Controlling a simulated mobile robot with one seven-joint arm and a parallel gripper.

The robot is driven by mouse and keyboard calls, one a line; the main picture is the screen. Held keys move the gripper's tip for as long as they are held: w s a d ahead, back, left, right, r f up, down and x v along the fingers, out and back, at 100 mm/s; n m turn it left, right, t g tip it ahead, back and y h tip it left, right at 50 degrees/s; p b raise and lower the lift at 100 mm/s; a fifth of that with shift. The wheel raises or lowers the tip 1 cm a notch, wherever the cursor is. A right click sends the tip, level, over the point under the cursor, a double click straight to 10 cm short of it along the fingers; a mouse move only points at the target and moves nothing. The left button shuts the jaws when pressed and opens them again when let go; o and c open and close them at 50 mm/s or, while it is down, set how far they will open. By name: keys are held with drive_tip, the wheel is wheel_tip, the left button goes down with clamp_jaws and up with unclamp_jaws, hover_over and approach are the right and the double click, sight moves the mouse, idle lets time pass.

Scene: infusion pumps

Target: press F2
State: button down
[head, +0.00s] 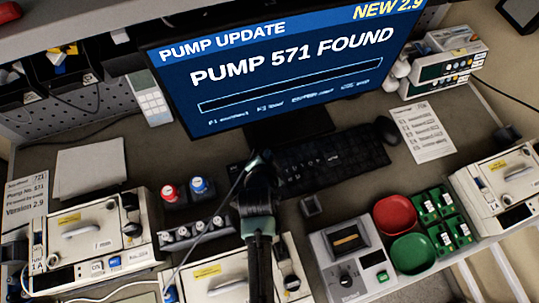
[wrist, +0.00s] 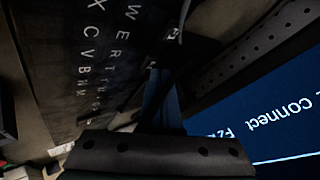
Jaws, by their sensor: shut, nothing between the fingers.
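The black keyboard (head: 330,160) lies below the monitor (head: 290,80), which reads "PUMP UPDATE", "PUMP 571 FOUND" and "NEW 2.9". My gripper (head: 260,160) is shut and empty over the keyboard's left end. In the wrist view, the keyboard (wrist: 85,70) fills the left side, with white letters such as W, E, R, T and X, C, V, B. The monitor (wrist: 275,115) shows at right with "Connect" and a cut-off "F2" text. A small white key mark shows near the top centre of this view. I cannot read it as F2, and contact with a key cannot be told.
A mouse (head: 388,131) and printed sheet (head: 422,135) are right of the keyboard. A dial box (head: 350,262), red dish (head: 396,214) and green dish (head: 411,254) stand front right.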

drive_tip(key=shift+f+b, duration=0.35)
drive_tip(key=shift+f, duration=0.1)
idle(0.6)
drive_tip(key=shift+r, duration=0.15)
drive_tip(key=shift+r+p, duration=0.7)
drive_tip(key=shift+p, duration=0.05)
drive_tip(key=shift+r, duration=0.1)
drive_tip(key=shift+r+p, duration=2.2)
drive_tip(key=shift+r, duration=0.2)
